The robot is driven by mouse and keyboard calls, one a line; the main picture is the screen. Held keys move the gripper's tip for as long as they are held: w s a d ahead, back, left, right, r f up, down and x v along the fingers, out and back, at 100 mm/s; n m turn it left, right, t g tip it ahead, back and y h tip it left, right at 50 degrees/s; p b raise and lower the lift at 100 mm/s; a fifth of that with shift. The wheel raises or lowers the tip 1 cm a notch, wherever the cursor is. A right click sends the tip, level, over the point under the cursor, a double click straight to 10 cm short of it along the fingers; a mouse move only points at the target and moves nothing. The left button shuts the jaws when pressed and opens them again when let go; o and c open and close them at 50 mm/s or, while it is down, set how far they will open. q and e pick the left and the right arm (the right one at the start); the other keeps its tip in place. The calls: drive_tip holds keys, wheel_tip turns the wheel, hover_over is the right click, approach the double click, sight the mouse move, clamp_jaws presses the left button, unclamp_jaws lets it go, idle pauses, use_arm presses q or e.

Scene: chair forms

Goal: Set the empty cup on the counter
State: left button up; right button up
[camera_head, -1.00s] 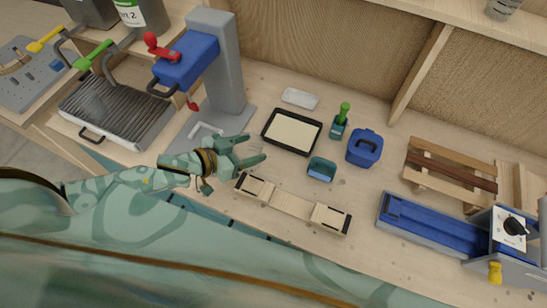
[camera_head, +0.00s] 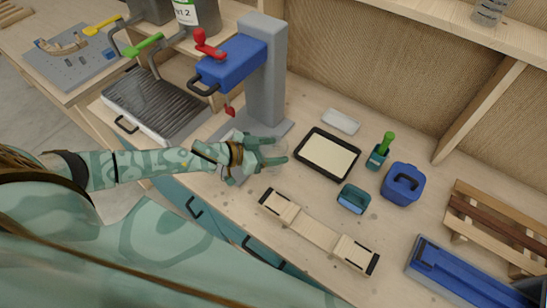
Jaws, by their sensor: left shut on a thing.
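My left gripper (camera_head: 273,152) is shut on a clear, faintly visible cup (camera_head: 279,158), held between its fingers above the wooden counter (camera_head: 232,200). The fingers hide part of the cup, and its see-through walls make its outline hard to tell. The gripper is in front of the grey stand of the blue press, left of the black-rimmed tray. I cannot tell whether the cup touches the counter. My right gripper is not in view.
A blue press with a red handle (camera_head: 229,65) stands behind the gripper. A black-rimmed tray (camera_head: 327,153), a small teal open box (camera_head: 353,199), a blue lidded container (camera_head: 402,184) and a beige strap-like piece (camera_head: 318,231) lie to the right.

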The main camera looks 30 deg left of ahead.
use_arm(q)
drive_tip(key=f, duration=0.2)
drive_tip(key=f+b, duration=0.1)
drive_tip(key=shift+w+a+f, duration=0.1)
drive_tip(key=shift+w+f, duration=0.2)
drive_tip(key=shift+f, duration=0.1)
drive_tip(key=shift+r, duration=0.1)
drive_tip(key=o, duration=0.7)
drive_tip(key=shift+o, duration=0.2)
drive_tip(key=shift+s+a+r, duration=0.1)
drive_tip(key=shift+s+a, duration=0.05)
drive_tip(key=shift+s, duration=0.05)
drive_tip(key=p+v, duration=0.1)
drive_tip(key=v, duration=1)
drive_tip(key=shift+s+a, duration=0.2)
